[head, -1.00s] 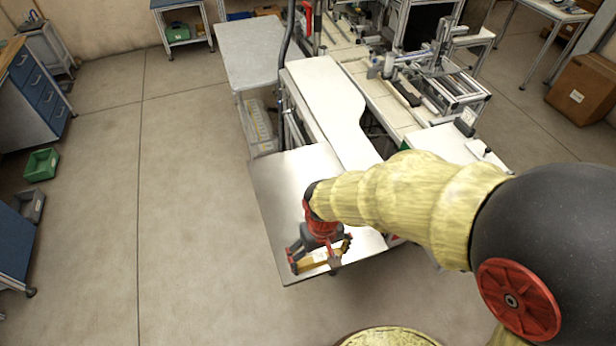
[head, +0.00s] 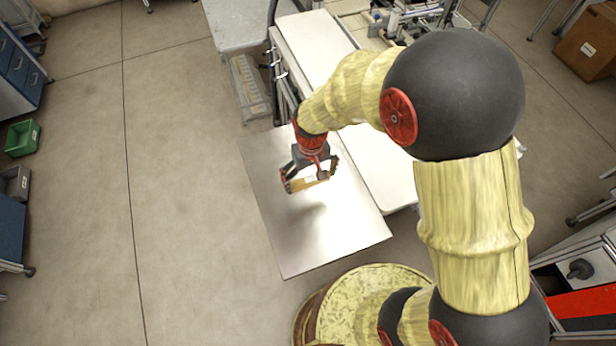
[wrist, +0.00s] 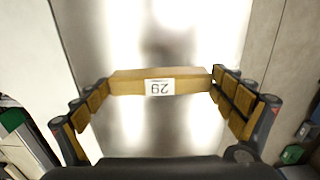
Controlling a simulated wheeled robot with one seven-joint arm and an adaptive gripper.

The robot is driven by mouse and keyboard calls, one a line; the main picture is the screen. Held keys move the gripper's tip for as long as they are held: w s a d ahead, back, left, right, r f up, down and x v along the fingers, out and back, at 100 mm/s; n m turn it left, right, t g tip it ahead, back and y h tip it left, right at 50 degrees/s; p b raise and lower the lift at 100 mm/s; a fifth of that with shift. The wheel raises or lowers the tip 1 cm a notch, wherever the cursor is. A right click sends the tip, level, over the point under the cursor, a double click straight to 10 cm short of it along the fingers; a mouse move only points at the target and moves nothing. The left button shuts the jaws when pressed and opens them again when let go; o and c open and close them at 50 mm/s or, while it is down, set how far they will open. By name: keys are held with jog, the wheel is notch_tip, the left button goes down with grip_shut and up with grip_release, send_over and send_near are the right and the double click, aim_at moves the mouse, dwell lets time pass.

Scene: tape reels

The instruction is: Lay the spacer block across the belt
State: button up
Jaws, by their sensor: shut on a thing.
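The spacer block (head: 310,183) is a short tan bar. In the wrist view it (wrist: 185,80) spans between my fingers, with a white label bearing a number that appears upside down. My gripper (head: 309,181) is shut on its two ends. It holds the block above the shiny metal plate (head: 290,240), with a soft shadow below. A long white surface (head: 315,48), which looks like the belt, runs back beside the plate. My arm hides part of it in the head view. A pale strip (wrist: 30,50) shows left of the plate in the wrist view.
A grey table (head: 240,22) stands behind the plate, with a grey ribbed box (head: 248,88) below it. Aluminium-framed equipment (head: 415,15) stands at the back right. The plate's visible top is clear, and open floor (head: 190,200) lies to its left.

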jog(key=w+f, duration=0.2)
jog(key=f, duration=0.1)
jog(key=w+f, duration=0.3)
jog(key=shift+a, duration=0.1)
jog(key=shift+f, duration=1.5)
jog(key=shift+f, duration=0.2)
jog(key=o, duration=0.8)
jog(key=shift+o, duration=0.4)
jog(key=shift+r, duration=0.1)
notch_tip(320, 180, up, 12)
jog(key=shift+r, duration=0.15)
